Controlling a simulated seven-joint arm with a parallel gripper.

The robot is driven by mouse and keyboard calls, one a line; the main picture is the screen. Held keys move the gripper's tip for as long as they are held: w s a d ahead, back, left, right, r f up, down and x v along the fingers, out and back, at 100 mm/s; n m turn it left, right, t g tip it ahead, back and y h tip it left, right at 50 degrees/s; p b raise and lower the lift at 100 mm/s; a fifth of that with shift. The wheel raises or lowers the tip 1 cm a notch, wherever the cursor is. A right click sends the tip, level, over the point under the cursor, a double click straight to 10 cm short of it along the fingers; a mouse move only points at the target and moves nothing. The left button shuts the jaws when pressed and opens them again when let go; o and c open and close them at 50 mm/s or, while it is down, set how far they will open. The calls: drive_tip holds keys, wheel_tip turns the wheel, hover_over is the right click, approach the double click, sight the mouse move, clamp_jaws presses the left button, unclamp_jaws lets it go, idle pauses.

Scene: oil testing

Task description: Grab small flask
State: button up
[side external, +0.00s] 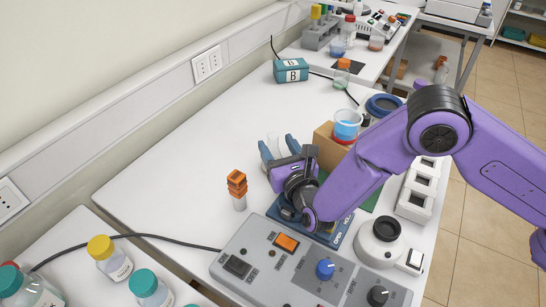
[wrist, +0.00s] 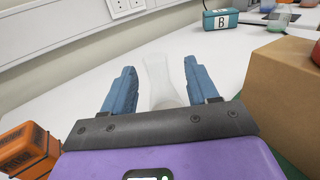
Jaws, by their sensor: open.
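A small clear, whitish flask (wrist: 157,75) stands upright on the white table, between and beyond my blue fingers in the wrist view. In the side external view its pale body (side external: 274,144) shows just past my fingers, partly hidden by them. My gripper (side external: 279,148) is open and level, low over the table, pointing toward the flask. In the wrist view my gripper (wrist: 162,82) has one finger to each side of the flask's line. I cannot tell whether the flask's lower part is between the fingertips.
An orange-topped vial (side external: 238,190) stands left of my gripper. A grey control panel (side external: 300,262) lies in front. A teal box B (side external: 291,71) is farther back.

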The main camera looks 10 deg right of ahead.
sight(270, 135)
drive_tip(key=shift+w+a, duration=0.2)
drive_tip(key=shift+w, duration=0.95)
drive_tip(key=shift+w+a, duration=0.2)
drive_tip(key=shift+w, duration=0.95)
clamp_jaws()
drive_tip(key=shift+r, duration=0.15)
